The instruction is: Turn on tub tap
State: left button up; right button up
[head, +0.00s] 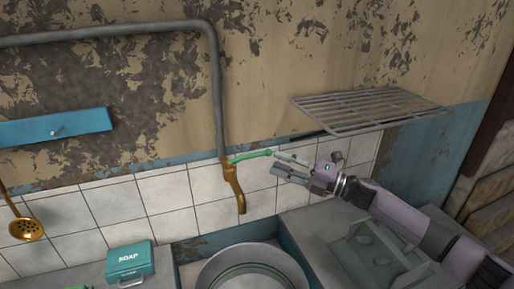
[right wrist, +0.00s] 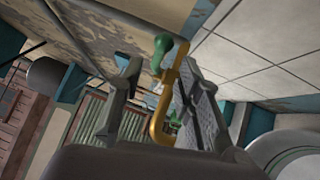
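The brass tub tap (head: 233,187) hangs from a grey pipe on the tiled wall, its spout pointing down. Its green lever handle (head: 250,156) sticks out to the right. My right gripper (head: 276,163) is open and empty just right of the handle's end; I cannot tell whether they touch. In the right wrist view the brass tap (right wrist: 158,126) and green handle (right wrist: 161,50) appear in the gap between the two fingers of my right gripper (right wrist: 158,78), beyond them. My left gripper is not in view.
A round grey tub (head: 215,266) sits below the tap. A wire rack (head: 370,108) juts from the wall above my right arm. A green soap box (head: 130,262) stands on the left counter, and a brass shower head (head: 27,230) hangs at far left.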

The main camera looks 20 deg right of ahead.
aim_at(259, 154)
jog(key=p+x, duration=0.2)
jog(key=x, duration=0.4)
jog(key=shift+d+r, duration=0.1)
jog(key=shift+r, duration=0.05)
jog(key=shift+w+a, duration=0.25)
jog(key=shift+a, duration=0.05)
jog(key=shift+w+a, duration=0.15)
jog(key=shift+a, duration=0.05)
jog(key=c, duration=0.6)
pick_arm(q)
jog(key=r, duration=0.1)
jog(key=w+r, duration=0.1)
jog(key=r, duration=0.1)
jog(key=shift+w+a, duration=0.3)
pick_arm(e)
grip_shut()
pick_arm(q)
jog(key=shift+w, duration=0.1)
